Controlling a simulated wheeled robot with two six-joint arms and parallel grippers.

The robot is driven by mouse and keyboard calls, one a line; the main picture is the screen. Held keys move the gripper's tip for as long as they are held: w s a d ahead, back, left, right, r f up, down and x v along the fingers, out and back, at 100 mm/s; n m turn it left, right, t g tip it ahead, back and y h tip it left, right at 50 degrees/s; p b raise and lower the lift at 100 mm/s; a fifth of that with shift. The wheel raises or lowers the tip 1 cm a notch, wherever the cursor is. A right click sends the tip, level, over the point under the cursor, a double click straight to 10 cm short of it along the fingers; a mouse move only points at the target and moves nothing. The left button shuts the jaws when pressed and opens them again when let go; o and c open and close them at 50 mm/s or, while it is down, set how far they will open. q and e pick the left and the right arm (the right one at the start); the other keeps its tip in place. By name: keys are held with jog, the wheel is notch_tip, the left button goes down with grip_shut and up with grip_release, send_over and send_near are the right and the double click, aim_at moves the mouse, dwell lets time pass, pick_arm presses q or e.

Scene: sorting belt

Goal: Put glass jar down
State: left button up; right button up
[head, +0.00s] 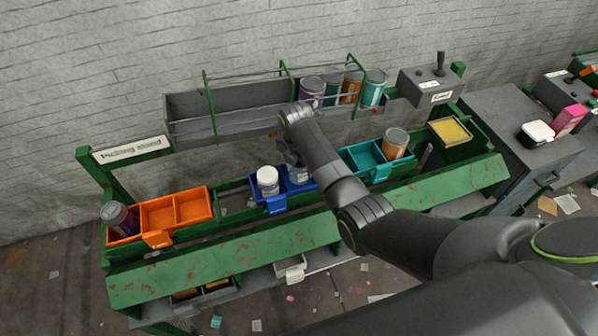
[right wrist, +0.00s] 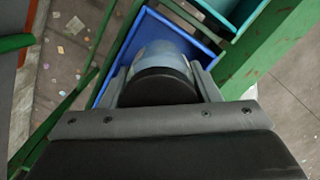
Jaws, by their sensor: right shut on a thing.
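A jar with a dark round lid and pale blue-grey sides, likely the glass jar (right wrist: 158,55), is between the fingers of my right gripper (right wrist: 160,80) in the right wrist view. The fingers press on both its sides. The jar is over or in the blue bin (right wrist: 190,22); I cannot tell whether its base touches the floor. In the head view my right gripper (head: 292,155) is over the right part of the blue bin (head: 277,205), and my arm hides much of the jar. My left gripper is not in view.
A white jar (head: 267,181) stands in the left part of the blue bin. An orange bin (head: 180,208) is on the left, with a dark jar at its end. A teal bin (head: 368,155) with a brown jar (head: 395,143) is on the right. Several cans stand on the upper rack.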

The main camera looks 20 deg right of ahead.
aim_at(300, 173)
notch_tip(300, 173, down, 3)
jog(key=shift+f, duration=0.15)
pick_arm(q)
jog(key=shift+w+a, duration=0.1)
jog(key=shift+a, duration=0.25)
pick_arm(e)
jog(key=shift+f, duration=0.1)
jog(key=shift+f, duration=0.15)
jog(key=o, duration=0.8)
jog(key=r, duration=1.2)
jog(key=shift+s+a+r, duration=0.15)
jog(key=shift+s+a, duration=0.2)
jog(key=shift+a, duration=0.05)
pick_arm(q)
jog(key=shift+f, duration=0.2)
